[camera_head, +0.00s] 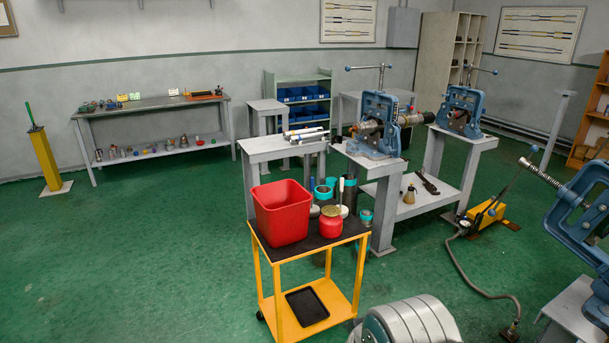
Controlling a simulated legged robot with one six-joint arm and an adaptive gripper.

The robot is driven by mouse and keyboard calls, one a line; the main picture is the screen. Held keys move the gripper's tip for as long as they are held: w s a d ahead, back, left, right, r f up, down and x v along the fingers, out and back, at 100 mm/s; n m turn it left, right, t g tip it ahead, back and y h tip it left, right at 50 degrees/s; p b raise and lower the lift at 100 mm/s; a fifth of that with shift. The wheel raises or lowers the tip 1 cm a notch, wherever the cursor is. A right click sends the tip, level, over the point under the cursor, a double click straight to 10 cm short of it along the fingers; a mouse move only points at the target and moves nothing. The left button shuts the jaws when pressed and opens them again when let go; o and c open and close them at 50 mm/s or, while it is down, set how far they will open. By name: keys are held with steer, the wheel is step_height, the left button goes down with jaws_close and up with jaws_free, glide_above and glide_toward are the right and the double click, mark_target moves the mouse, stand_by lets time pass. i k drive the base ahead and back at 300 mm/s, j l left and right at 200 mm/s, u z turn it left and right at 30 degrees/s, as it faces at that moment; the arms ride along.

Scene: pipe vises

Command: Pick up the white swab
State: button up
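A slim white upright piece that looks like the white swab (341,185) stands at the back right of the yellow cart (278,256). No gripper fingers show in this view, so I cannot see how my gripper lies relative to the swab.
A red bucket (281,212) stands left of the can on the cart. Dark, teal-topped cylinders (349,192) stand close behind. A grey table (268,148) holds pale tubes. Blue pipe vises (376,125) stand right of it. Green floor (150,260) is clear at left.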

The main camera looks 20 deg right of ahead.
mark_target(344, 214)
steer(key=i+l+z, duration=0.15)
steer(key=i+z, duration=0.55)
steer(key=i, duration=0.2)
steer(key=i+l+u, duration=1.45)
steer(key=l, duration=0.4)
steer(key=k+j, duration=0.05)
